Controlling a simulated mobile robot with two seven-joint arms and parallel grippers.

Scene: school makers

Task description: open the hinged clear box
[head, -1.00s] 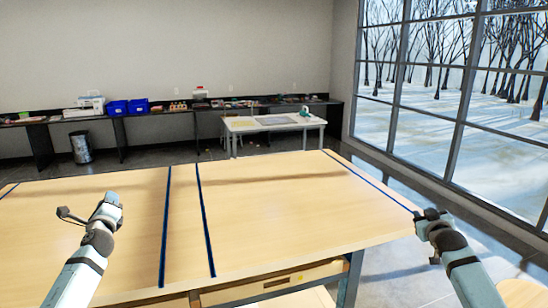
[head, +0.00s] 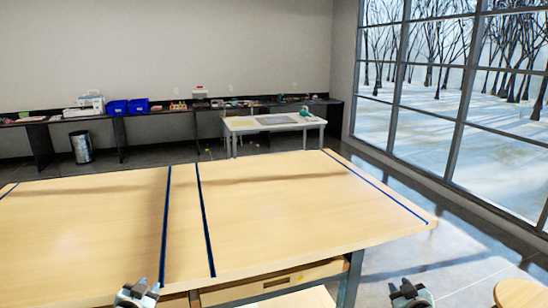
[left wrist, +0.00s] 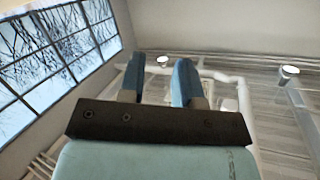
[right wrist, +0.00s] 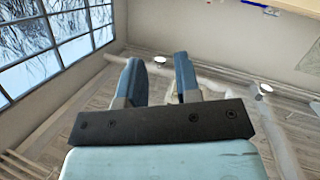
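I cannot make out a hinged clear box for certain in any view; the small things on the far counter are too small to tell. My left gripper (left wrist: 158,78) shows in the left wrist view with its two blue fingers apart and nothing between them. My right gripper (right wrist: 160,78) shows in the right wrist view, also with its fingers apart and empty. In the head view, parts of both arms show at the bottom edge, the left in front of the large wooden table and the right beyond its right side.
The large wooden table (head: 290,210) in front is bare, with dark blue stripes. Behind it stand a small white table (head: 240,124) and a long dark counter (head: 180,114) with blue bins (head: 127,107). A bin (head: 81,147) stands below. A round stool (head: 520,294) is at lower right.

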